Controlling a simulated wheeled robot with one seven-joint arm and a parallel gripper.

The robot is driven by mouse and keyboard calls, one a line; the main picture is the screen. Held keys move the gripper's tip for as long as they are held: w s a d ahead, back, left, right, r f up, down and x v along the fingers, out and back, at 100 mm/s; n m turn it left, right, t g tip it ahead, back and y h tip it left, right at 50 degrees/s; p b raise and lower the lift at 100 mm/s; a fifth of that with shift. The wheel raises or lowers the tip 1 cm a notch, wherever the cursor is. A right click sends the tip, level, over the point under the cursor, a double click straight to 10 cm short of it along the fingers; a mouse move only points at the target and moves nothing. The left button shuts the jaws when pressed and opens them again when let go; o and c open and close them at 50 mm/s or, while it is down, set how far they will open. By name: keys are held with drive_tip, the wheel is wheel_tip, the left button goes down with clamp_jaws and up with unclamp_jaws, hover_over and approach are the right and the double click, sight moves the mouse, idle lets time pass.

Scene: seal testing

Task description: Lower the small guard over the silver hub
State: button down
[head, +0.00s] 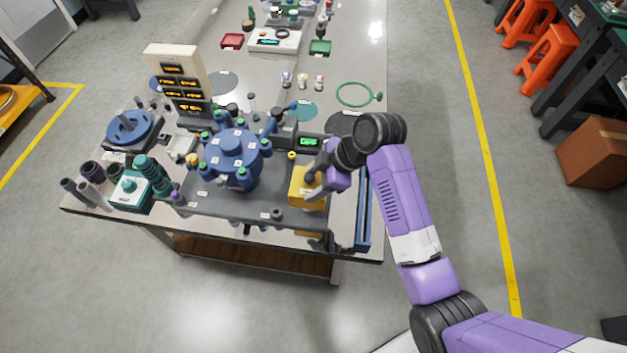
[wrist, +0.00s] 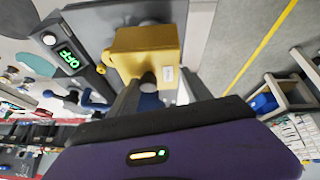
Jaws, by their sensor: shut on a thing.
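The yellow box-shaped piece, apparently the small guard (head: 300,186), is at the right end of the dark base plate, beside the blue round fixture. Whether the guard rests on the plate I cannot tell.
The blue round fixture (head: 237,150) with several green-tipped posts stands left of the guard. A box with a green display (head: 309,142) is behind it; in the wrist view the display reads OFF (wrist: 68,59). A blue rail (head: 363,208) lies right of the plate near the table edge.

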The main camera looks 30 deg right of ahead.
sight(313, 189)
drive_tip(key=shift+f+b, duration=0.7)
drive_tip(key=shift+f, duration=0.45)
drive_tip(key=shift+f, duration=0.15)
drive_tip(key=shift+f+b, duration=0.35)
drive_tip(key=shift+f, duration=0.2)
drive_tip(key=shift+s+a+f+b, duration=0.15)
drive_tip(key=shift+f+b, duration=0.25)
drive_tip(key=shift+f, duration=0.65)
idle(1.3)
drive_tip(key=shift+c, duration=1.9)
unclamp_jaws()
